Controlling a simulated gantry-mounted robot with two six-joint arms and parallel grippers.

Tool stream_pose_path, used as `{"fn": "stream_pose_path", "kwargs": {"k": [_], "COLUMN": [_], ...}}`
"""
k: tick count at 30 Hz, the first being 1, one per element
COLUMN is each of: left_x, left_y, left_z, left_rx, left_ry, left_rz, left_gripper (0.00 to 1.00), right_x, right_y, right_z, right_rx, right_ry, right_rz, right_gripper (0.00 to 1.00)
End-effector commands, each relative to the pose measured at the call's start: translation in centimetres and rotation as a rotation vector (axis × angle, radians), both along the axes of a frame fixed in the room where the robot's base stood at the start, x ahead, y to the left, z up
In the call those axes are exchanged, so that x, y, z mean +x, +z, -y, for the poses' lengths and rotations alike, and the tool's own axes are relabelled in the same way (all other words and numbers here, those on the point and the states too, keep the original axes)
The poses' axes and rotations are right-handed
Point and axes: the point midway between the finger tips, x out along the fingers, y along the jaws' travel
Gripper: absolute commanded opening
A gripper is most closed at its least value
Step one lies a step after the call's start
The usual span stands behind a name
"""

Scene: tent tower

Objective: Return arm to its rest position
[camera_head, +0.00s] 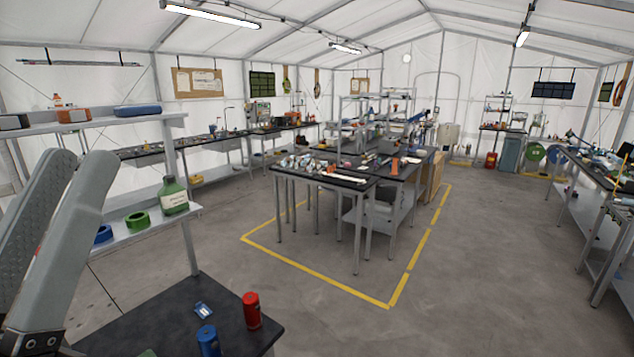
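My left gripper (80,165) is large and close at the left edge of the head view. Its two grey fingers point up with a gap between their tips, and nothing shows between them. It is above and left of the dark near table (170,325), apart from it. My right gripper is not in view.
A red canister (252,310), a blue canister (208,340) and a small blue-white item (203,310) are on the near table. A shelf with a green bottle (173,195) stands behind the gripper. Central workbenches (325,177) stand inside yellow floor lines. Grey floor (480,260) is clear at right.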

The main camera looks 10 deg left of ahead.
Motion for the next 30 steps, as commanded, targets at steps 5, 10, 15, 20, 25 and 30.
{"fn": "stream_pose_path", "kwargs": {"k": [5,10,15,20,25,30], "left_x": [0.0,0.0,0.0,0.0,0.0,0.0], "left_y": [11.9,20.1,26.0,26.8,25.1,19.6], "left_z": [0.0,0.0,0.0,0.0,0.0,0.0], "left_rx": [0.000,0.000,0.000,0.000,0.000,0.000], "left_ry": [0.001,0.001,0.001,0.001,0.001,0.001], "left_rz": [0.001,0.000,0.001,0.000,0.000,0.000], "left_gripper": [0.33,0.33,0.33,0.33,0.33,0.33], "right_x": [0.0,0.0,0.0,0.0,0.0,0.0], "right_y": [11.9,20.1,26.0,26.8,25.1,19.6], "right_z": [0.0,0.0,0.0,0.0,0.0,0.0], "right_rx": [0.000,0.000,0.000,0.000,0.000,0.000], "right_ry": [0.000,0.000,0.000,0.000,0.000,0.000], "right_rz": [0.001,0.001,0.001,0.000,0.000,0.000], "right_gripper": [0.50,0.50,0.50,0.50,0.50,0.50]}}
